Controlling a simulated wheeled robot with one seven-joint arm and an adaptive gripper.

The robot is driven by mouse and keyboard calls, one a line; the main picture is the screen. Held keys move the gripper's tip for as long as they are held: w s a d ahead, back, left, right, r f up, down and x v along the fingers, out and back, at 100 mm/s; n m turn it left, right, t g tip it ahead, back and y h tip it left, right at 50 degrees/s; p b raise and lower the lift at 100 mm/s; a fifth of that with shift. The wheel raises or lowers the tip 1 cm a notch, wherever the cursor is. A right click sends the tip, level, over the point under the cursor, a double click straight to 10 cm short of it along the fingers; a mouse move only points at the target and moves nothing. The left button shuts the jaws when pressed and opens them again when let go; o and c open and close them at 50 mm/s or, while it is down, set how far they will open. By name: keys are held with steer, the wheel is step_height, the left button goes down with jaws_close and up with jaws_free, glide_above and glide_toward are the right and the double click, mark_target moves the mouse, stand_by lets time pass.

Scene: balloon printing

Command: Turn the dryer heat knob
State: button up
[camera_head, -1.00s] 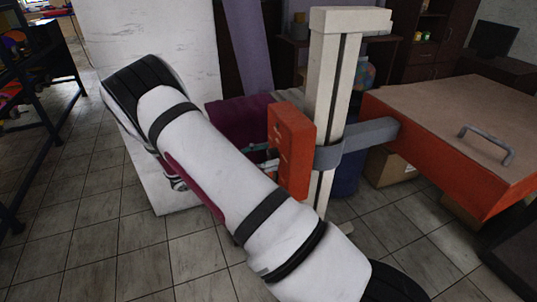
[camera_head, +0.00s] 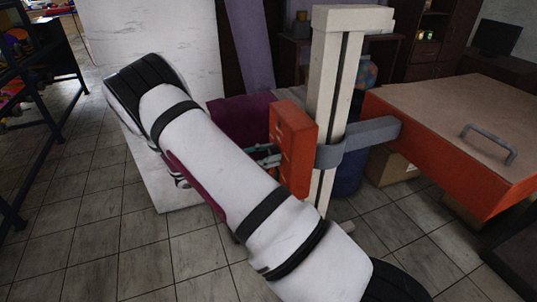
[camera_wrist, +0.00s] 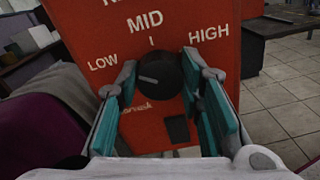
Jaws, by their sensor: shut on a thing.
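The dryer heat knob (camera_wrist: 164,72) is round and black, on the orange control box (camera_wrist: 120,20) in the wrist view. Its grey pointer mark lies left of the knob's centre, on the side of the word LOW. MID is printed above and HIGH at upper right. My gripper (camera_wrist: 166,82) is shut on the knob, with one teal-padded finger on each side. In the head view the control box (camera_head: 293,145) is seen from the side. My gripper (camera_head: 265,155) reaches its left face there, partly hidden by my white arm, and the knob is not visible.
A black rectangular switch (camera_wrist: 177,130) sits below the knob. A cream column (camera_head: 325,90) stands behind the control box. A grey bracket (camera_head: 365,138) joins it to a large orange, brown-topped unit (camera_head: 450,120) with a handle. Tiled floor is clear at lower left.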

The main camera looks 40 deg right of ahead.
steer(key=m, duration=1.1)
steer(key=shift+s+m, duration=0.1)
steer(key=shift+m, duration=0.3)
steer(key=m, duration=0.3)
steer(key=m+p, duration=0.1)
steer(key=m, duration=0.7)
steer(key=shift+f+p, duration=0.25)
steer(key=shift+p, duration=0.1)
steer(key=shift+m, duration=0.4)
steer(key=o, duration=1.2)
steer(key=shift+c, duration=0.2)
steer(key=v, duration=1.2)
